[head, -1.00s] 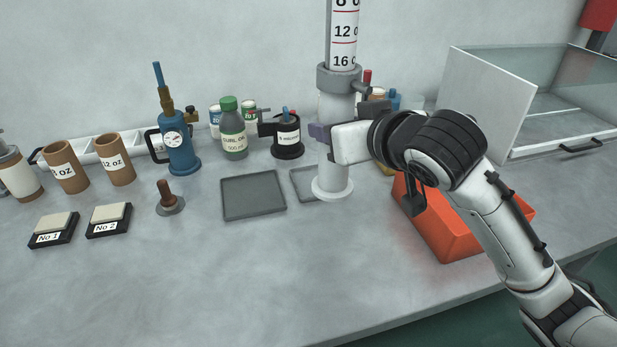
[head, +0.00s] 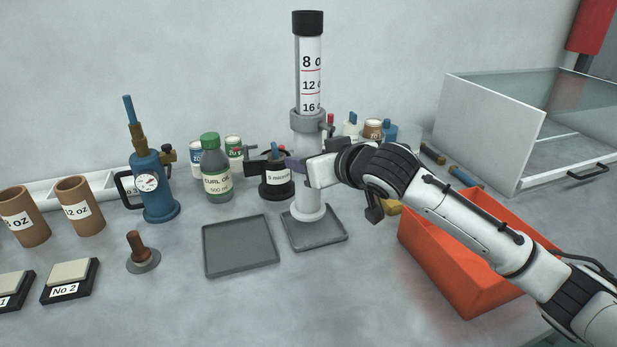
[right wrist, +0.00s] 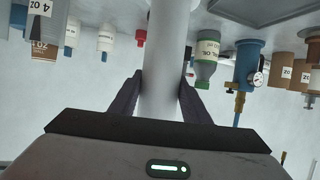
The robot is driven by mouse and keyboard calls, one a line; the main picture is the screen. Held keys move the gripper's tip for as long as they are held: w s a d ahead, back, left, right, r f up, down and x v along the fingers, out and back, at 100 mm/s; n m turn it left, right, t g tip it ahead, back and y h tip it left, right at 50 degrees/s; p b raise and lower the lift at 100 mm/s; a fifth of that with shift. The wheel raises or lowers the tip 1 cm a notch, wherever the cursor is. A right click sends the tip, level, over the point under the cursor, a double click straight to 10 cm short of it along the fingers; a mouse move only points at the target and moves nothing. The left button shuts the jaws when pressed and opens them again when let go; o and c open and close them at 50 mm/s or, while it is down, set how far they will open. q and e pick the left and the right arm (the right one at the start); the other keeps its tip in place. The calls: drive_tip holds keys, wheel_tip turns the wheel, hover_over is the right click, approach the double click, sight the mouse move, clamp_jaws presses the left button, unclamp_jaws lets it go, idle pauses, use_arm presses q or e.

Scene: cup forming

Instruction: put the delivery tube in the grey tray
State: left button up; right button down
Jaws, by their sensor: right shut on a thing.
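The delivery tube (head: 307,140) is a tall upright column with a white lower body, a grey collar, a clear upper part marked in ounces and a black cap. My right gripper (head: 298,164) is shut on its lower body from the right, below the collar. In the right wrist view, the two dark fingers (right wrist: 160,105) press on both sides of the white body (right wrist: 164,65). The tube's round foot appears over the small grey tray (head: 330,238); I cannot tell whether it touches. A second, larger grey tray (head: 240,247) lies empty to its left. My left gripper is out of view.
An orange bin (head: 465,260) stands right of the tray, under my right forearm. A green-capped bottle (head: 216,170), a black holder (head: 277,180) and a blue pump (head: 154,187) stand behind and left. The bench in front of the trays is clear.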

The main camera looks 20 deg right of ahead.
drive_tip(key=shift+f, duration=1.55)
drive_tip(key=shift+f, duration=0.2)
drive_tip(key=c, duration=1)
unclamp_jaws()
drive_tip(key=shift+f, duration=0.1)
drive_tip(key=shift+s, duration=0.15)
drive_tip(key=v, duration=1.1)
drive_tip(key=shift+s+r, duration=0.3)
drive_tip(key=shift+d, duration=0.1)
